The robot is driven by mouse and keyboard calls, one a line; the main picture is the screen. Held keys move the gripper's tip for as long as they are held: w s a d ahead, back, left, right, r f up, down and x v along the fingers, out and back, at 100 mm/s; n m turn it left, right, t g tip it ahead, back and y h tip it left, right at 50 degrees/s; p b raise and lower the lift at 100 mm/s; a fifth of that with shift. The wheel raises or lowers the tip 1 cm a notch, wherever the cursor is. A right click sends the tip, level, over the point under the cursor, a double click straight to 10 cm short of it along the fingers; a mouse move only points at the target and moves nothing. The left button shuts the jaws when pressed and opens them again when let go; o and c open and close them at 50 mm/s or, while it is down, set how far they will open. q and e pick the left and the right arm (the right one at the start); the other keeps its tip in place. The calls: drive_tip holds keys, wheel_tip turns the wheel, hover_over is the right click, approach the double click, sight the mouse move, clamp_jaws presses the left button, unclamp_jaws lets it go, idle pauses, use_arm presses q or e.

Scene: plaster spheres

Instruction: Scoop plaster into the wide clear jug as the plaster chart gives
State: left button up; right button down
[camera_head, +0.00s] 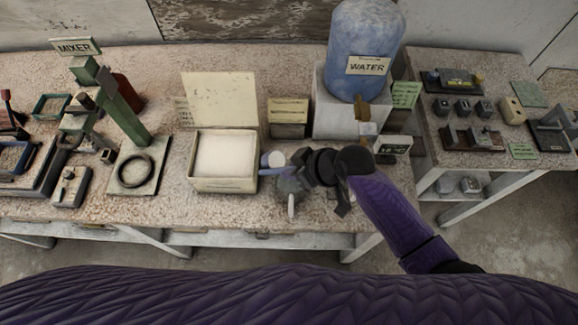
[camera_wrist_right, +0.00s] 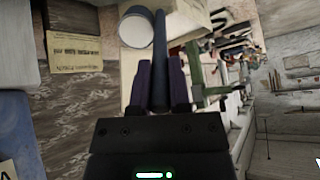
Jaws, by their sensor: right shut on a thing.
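My right gripper (camera_head: 292,171) is shut on the dark blue handle of a scoop (camera_head: 268,160). In the right wrist view the fingers (camera_wrist_right: 162,85) clasp that handle, and the round scoop head (camera_wrist_right: 138,27) looks white inside. In the head view the scoop is near the right edge of an open box of white plaster (camera_head: 223,154). A greyish, see-through vessel with a pale handle (camera_head: 291,207), perhaps the clear jug, is below the gripper and partly hidden by it. I cannot read a plaster chart clearly. My left gripper is not in view.
A blue water bottle (camera_head: 364,50) stands on a pale block (camera_head: 338,118) behind the gripper. A small device (camera_head: 394,144) sits right of it. The green mixer stand (camera_head: 122,108) is left of the box. A second table (camera_head: 447,178) is at right.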

drive_tip(key=d+f+y+b, duration=0.1)
drive_tip(key=b, duration=0.2)
drive_tip(key=s+t+y+b, duration=0.1)
drive_tip(key=b, duration=0.2)
drive_tip(key=d+f+t+y+b, duration=0.1)
drive_tip(key=b, duration=0.2)
drive_tip(key=shift+s+d+f+y, duration=0.25)
drive_tip(key=shift+d+f+y, duration=0.05)
drive_tip(key=shift+f, duration=0.05)
idle(0.3)
drive_tip(key=b, duration=0.3)
drive_tip(key=d+f+t+y+b, duration=0.1)
drive_tip(key=b, duration=0.2)
drive_tip(key=shift+s+f+y, duration=0.1)
drive_tip(key=shift+s+y, duration=0.15)
drive_tip(key=shift+y, duration=0.05)
idle(0.4)
